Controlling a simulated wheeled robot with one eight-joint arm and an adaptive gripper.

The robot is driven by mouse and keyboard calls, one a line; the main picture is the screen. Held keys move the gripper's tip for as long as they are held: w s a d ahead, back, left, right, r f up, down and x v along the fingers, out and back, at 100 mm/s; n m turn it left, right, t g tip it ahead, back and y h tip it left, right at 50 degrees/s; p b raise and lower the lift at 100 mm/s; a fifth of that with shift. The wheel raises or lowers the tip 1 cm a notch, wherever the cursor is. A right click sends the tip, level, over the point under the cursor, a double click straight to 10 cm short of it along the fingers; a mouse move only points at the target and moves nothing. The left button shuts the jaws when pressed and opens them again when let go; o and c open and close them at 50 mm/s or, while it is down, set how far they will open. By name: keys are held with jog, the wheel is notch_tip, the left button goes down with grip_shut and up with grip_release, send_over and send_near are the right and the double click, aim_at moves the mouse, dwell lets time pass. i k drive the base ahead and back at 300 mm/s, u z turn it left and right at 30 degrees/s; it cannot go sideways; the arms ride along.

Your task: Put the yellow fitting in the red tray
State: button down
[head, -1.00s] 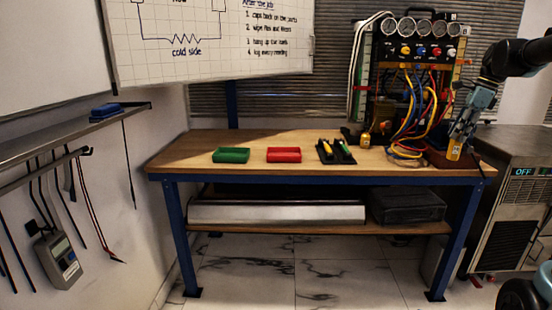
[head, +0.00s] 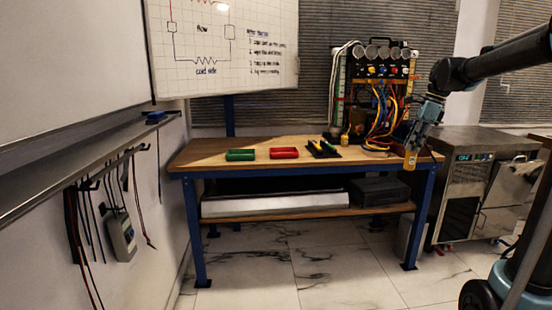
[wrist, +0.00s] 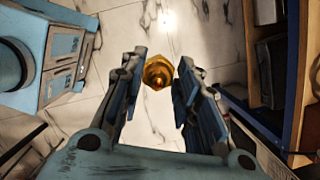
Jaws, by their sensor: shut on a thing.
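The yellow fitting (head: 410,160) is at the tip of my gripper (head: 413,150), in front of the bench's right end in the head view. In the wrist view, my gripper (wrist: 159,85) is shut on the fitting (wrist: 158,71), whose brassy hexagonal end shows between the fingertips, with floor beneath. The red tray (head: 284,157) lies on the bench top to the left of my gripper, well apart from it. No contents show in the tray from here.
A green tray (head: 240,158) stands left of the red one. A black holder (head: 322,150) with pen-like items and a small yellow item (head: 345,140) stand to the right. The gauge rig (head: 378,95) with loose hoses fills the bench's right rear. A steel cabinet (head: 462,190) stands right.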

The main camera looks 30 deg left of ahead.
aim_at(284, 155)
jog(key=u, duration=0.05)
jog(key=k, duration=0.2)
jog(key=u, duration=1.55)
jog(key=i, duration=1.8)
jog(key=z, duration=1.05)
jog(key=k, duration=0.35)
jog(key=u, duration=0.05)
